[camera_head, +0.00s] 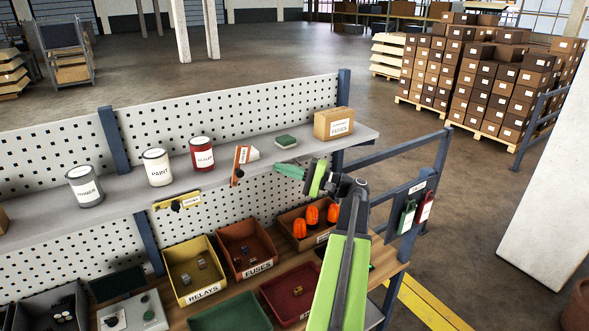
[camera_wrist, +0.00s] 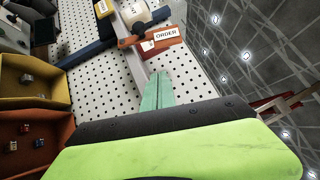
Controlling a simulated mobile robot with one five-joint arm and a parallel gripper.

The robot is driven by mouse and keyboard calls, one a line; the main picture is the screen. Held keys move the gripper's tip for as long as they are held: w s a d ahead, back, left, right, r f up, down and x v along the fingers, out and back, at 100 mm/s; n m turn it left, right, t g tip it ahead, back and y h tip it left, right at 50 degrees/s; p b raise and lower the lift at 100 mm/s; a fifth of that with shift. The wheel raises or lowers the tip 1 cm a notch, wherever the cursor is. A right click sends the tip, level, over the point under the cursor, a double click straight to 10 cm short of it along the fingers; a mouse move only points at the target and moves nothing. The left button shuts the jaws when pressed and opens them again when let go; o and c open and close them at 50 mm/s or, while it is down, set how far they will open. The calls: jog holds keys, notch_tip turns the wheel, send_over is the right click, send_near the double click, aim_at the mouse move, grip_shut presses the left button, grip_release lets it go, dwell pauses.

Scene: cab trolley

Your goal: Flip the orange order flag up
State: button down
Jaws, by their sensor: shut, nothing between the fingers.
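The orange order flag (camera_head: 242,160) is at the front edge of the shelf and stands upright, rising above the edge from a dark pivot. In the wrist view the orange flag (camera_wrist: 151,47) with its white ORDER label lies crosswise to the shelf edge. My gripper (camera_head: 278,167) is in front of the shelf, to the right of the flag and apart from it. Its green fingers (camera_wrist: 157,78) are shut, with nothing between them, and point toward the flag side.
A yellow flag (camera_head: 176,202) lies along the shelf edge to the left. Bins, including the yellow RELAYS bin (camera_head: 196,269), sit below. A blue rail (camera_head: 408,152) stands at right.

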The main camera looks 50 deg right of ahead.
aim_at(246, 158)
jog(key=shift+w+a+r+p, duration=0.25)
jog(key=shift+w+a+r, duration=0.05)
jog(key=shift+w+a, duration=0.5)
jog(key=shift+w+a+r+p, duration=0.2)
jog(key=shift+w+a+r, duration=0.05)
jog(key=shift+w+a, duration=0.6)
jog(key=shift+w+a+r+p, duration=0.25)
jog(key=shift+w+a+r, duration=0.05)
jog(key=shift+w+a, duration=0.5)
jog(key=shift+w+a+r+p, duration=0.1)
jog(key=shift+a+r+p, duration=0.35)
jog(key=shift+r+p, duration=0.2)
jog(key=shift+w+a+r+p, duration=0.1)
jog(key=shift+a+r+p, duration=0.3)
jog(key=shift+r+p, duration=0.2)
jog(key=shift+w+f, duration=0.1)
jog(key=shift+f, duration=0.1)
